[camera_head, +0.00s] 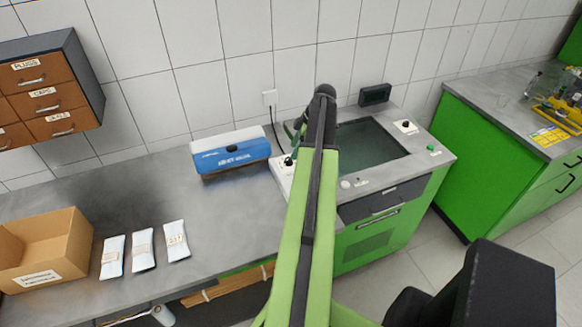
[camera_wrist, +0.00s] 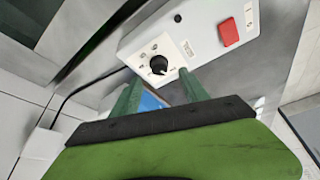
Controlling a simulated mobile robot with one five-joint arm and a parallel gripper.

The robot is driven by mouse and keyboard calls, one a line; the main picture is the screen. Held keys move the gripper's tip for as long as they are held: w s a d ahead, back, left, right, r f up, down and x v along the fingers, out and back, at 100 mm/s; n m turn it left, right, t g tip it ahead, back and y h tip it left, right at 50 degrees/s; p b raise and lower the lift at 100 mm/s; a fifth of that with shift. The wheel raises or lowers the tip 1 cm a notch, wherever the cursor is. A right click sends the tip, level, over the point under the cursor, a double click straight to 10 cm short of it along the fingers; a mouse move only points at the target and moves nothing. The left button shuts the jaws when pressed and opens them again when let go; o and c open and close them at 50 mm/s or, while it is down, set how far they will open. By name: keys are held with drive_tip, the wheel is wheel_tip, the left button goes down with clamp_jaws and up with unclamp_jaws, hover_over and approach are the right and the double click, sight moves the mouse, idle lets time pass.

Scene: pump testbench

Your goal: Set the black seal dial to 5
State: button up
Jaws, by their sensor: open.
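A black dial (camera_wrist: 158,65) with a white pointer mark sits on a white plate with markings around it, on a pale control panel (camera_wrist: 190,45) in the wrist view. The markings are too small to read, so I cannot tell its setting. In the head view a black dial (camera_head: 289,161) shows on the panel left of the glass-topped basin, partly behind my arm. My gripper (camera_wrist: 160,77) is open, its two green fingers pointing at the panel, one to each side below the dial. I see no clear contact with the dial. In the head view the fingertips are mostly hidden by my arm.
A small black knob (camera_wrist: 177,18) and a red switch (camera_wrist: 229,32) share the panel. Another black knob (camera_head: 405,124) sits right of the basin (camera_head: 370,147), above a green button (camera_head: 431,148). A blue box (camera_head: 230,153) stands left. White packets (camera_head: 143,249) and a carton (camera_head: 42,249) lie farther left.

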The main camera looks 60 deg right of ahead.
sight(288, 161)
drive_tip(key=b+x, duration=0.3)
drive_tip(key=x, duration=0.2)
drive_tip(key=shift+f, duration=0.25)
drive_tip(key=shift+r, duration=0.1)
drive_tip(key=shift+c, duration=0.4)
clamp_jaws()
drive_tip(key=shift+d, duration=0.15)
